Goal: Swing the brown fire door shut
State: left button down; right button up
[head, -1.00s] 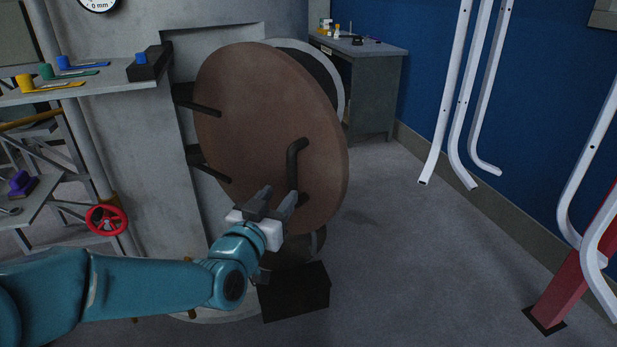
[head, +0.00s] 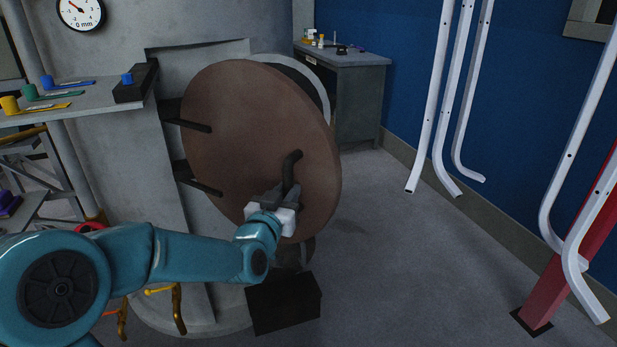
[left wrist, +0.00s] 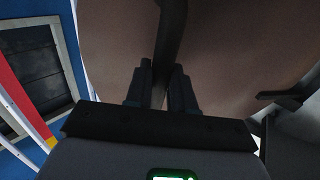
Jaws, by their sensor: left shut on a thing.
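The brown fire door (head: 245,130) is a thick round disc, standing open on two dark hinge arms at its left, in front of the grey kiln-like body (head: 125,160). A dark bar handle (head: 293,165) is on its face near the lower right. My left gripper (head: 278,195) is shut on the lower part of this handle. In the left wrist view the fingers (left wrist: 162,88) close around the dark handle (left wrist: 171,40), with the brown door (left wrist: 225,50) behind. The door's far side is mostly hidden. My right gripper is not in view.
A black box (head: 284,302) stands on the floor below the door. A grey bench (head: 345,95) is behind it. White bent tubes (head: 430,100) hang at the right by a red post (head: 555,280). A shelf (head: 85,100) juts out at left. Floor right of the door is clear.

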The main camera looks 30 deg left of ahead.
aim_at(305, 181)
pick_arm(q)
jog(key=shift+w+d+p, duration=0.15)
jog(key=shift+w+p, duration=0.2)
jog(key=shift+w, duration=3.75)
jog(key=c, duration=0.9)
grip_release()
jog(key=b+v, duration=0.1)
jog(key=v, duration=1.5)
jog(key=shift+s+d, duration=0.15)
